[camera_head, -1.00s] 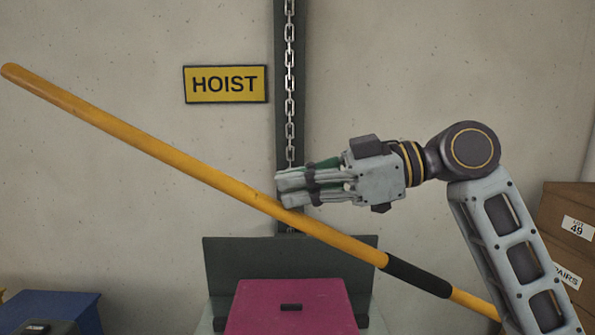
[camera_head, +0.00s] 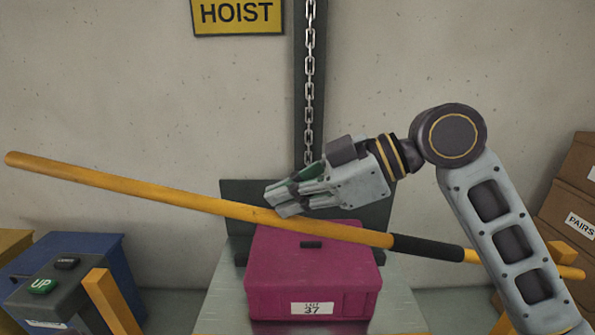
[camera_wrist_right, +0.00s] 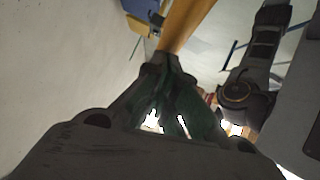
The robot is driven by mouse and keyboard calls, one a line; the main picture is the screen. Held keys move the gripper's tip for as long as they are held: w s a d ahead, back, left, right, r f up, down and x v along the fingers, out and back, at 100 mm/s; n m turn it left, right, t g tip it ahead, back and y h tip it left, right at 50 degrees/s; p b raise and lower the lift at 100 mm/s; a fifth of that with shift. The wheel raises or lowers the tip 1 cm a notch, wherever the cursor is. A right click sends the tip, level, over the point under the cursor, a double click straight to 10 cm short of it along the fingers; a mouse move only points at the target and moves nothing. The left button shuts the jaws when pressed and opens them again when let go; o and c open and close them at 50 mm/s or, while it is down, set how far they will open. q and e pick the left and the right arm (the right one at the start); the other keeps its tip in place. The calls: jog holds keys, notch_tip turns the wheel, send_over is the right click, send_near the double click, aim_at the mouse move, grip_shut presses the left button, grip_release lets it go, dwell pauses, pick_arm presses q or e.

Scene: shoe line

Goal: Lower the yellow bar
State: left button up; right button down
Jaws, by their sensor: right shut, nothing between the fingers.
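The yellow bar (camera_head: 150,193) crosses the head view on a slant, high end at the left and low end at the right. It has a black grip sleeve (camera_head: 427,247) on its right part. My right gripper (camera_head: 276,203) is shut with nothing between its fingers. Its fingertips are at the bar's upper edge, over the middle of the bar; they seem to touch it. In the right wrist view the bar (camera_wrist_right: 183,25) runs away beyond the closed fingertips (camera_wrist_right: 160,62). My left gripper is not in view.
A magenta box (camera_head: 310,270) labelled 37 stands on a grey platform below the bar. A hoist chain (camera_head: 309,95) hangs behind. A control box with a green UP button (camera_head: 42,286) and a blue bin (camera_head: 95,255) are at left. Cardboard boxes (camera_head: 570,205) stand at right.

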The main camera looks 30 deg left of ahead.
aim_at(282, 219)
jog(key=f, duration=0.2)
jog(key=a+f, duration=0.1)
jog(key=shift+s+f+t+h, duration=0.25)
jog(key=shift+f+t+h, duration=0.05)
jog(key=shift+f+h, duration=0.1)
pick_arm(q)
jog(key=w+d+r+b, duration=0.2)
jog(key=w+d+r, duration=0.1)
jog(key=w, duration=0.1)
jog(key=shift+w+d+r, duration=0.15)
pick_arm(e)
notch_tip(282, 219, down, 14)
jog(key=s+a+t+h, duration=0.1)
jog(key=h, duration=0.1)
jog(key=shift+a+r, duration=0.15)
jog(key=shift+r, duration=0.1)
jog(key=shift+s, duration=0.1)
jog(key=a+r+v, duration=0.1)
jog(key=v, duration=1.2)
